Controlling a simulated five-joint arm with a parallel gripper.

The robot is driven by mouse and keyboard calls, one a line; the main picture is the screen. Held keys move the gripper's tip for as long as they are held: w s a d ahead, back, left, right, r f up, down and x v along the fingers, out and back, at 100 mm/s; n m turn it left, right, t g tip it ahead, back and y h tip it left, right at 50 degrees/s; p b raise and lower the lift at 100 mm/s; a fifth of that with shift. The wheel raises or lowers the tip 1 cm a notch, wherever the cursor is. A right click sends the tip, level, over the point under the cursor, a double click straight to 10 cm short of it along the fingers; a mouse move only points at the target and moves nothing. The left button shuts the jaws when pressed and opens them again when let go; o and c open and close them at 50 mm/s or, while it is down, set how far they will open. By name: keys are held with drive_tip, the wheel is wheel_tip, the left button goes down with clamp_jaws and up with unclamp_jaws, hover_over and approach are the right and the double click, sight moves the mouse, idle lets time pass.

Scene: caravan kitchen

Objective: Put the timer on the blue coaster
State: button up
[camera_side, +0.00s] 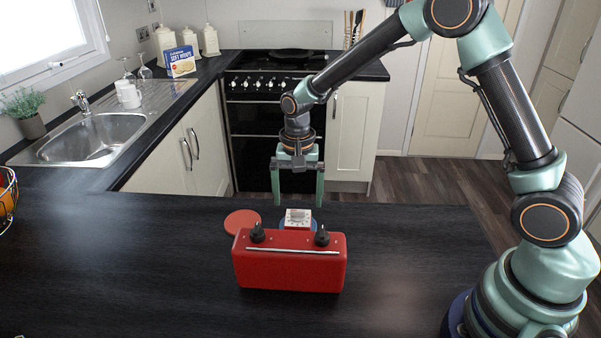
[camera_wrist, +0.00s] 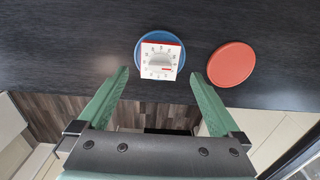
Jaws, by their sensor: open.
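The white timer (camera_side: 298,217), with a dial and a red edge, rests on the blue coaster (camera_side: 283,226). In the side view the red radio hides part of both. In the wrist view the timer (camera_wrist: 160,61) lies over the coaster, whose blue rim (camera_wrist: 160,34) shows around most of it; the timer's lower edge reaches to or slightly past the rim. My gripper (camera_side: 297,203) is open and empty, above and behind the timer in the side view. In the wrist view the fingers (camera_wrist: 160,75) are wide apart, one on each side below the timer, not touching it.
A red coaster (camera_side: 242,222) lies left of the blue one. A red radio (camera_side: 290,262) with black knobs stands in front of the timer. A wire fruit basket (camera_side: 8,190) is at the far left. The dark worktop (camera_side: 130,265) is clear at left.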

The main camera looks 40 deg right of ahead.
sight(298, 211)
drive_tip(key=s+d+r+n+t, duration=0.1)
drive_tip(key=s+r+n, duration=0.15)
drive_tip(key=r, duration=0.55)
drive_tip(key=s+d+r+n+t, duration=0.1)
drive_tip(key=s+d+r, duration=0.1)
drive_tip(key=s+r, duration=0.35)
drive_tip(key=s+d+r+n+t, duration=0.2)
drive_tip(key=s+r+n+t, duration=0.1)
drive_tip(key=s, duration=0.5)
drive_tip(key=shift+d+r+n+t, duration=0.3)
drive_tip(key=shift+r+n, duration=0.4)
drive_tip(key=shift+n, duration=0.55)
